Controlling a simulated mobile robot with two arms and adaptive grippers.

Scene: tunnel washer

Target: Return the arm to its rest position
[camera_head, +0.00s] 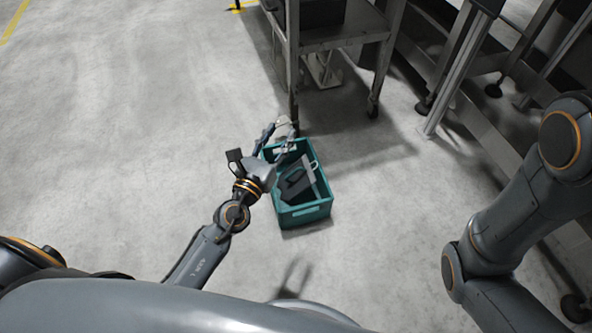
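My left gripper (277,134) is above the far left corner of a teal crate (305,215) on the floor. Its fingers look spread apart, with no object clearly between them. My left arm reaches up to it from the lower left. My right arm (505,215) is bent at the right side of the picture; its gripper is outside the view.
The crate holds dark and grey items (295,184), partly hidden by my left gripper. A grey metal cart (340,36) on wheels stands just behind the crate. Metal frame legs (455,75) stand at the upper right. The floor on the left is clear.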

